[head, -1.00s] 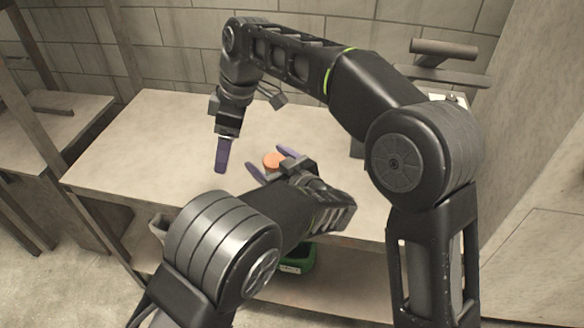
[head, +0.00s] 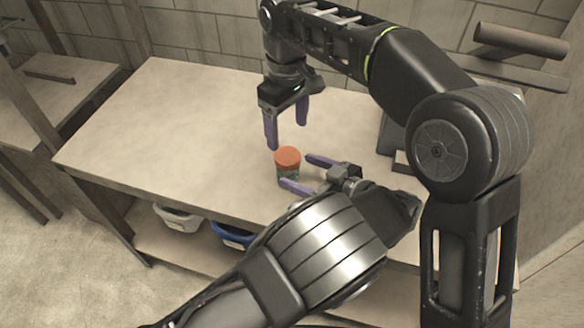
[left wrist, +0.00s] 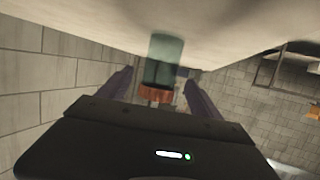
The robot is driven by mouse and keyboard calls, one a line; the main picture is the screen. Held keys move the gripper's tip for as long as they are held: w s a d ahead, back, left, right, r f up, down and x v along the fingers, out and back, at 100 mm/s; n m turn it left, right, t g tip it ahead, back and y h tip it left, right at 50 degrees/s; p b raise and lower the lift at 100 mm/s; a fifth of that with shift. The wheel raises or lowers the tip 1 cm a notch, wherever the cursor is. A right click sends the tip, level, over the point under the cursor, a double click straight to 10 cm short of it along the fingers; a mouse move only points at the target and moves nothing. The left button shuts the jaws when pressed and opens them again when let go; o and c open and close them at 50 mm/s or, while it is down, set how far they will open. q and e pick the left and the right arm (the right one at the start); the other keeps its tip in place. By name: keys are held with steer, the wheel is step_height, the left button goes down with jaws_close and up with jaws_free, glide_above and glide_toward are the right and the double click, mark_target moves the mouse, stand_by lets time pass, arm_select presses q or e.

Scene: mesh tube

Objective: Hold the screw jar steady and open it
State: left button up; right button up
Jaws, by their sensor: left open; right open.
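The screw jar (head: 287,174) stands upright on the table, with a greenish body and an orange-red lid (head: 288,156). In the left wrist view the jar (left wrist: 166,62) appears upside down, ahead of and between my two purple fingers. My left gripper (head: 302,174) is open, low over the table, its fingers pointing left toward the jar, which is close to the fingertips. Whether the fingers touch it I cannot tell. My right gripper (head: 287,136) is open and empty, pointing down above the table, just behind and above the lid.
The table (head: 150,130) is bare to the left of the jar. Dark objects (head: 393,135) stand on its right side, partly hidden by my right arm. A white bin (head: 178,218) and a blue bin (head: 232,236) sit on the shelf below. A wall is behind.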

arm_select(q)
steer(key=shift+x, duration=3.9)
steer(key=shift+c, duration=0.2)
jaws_close()
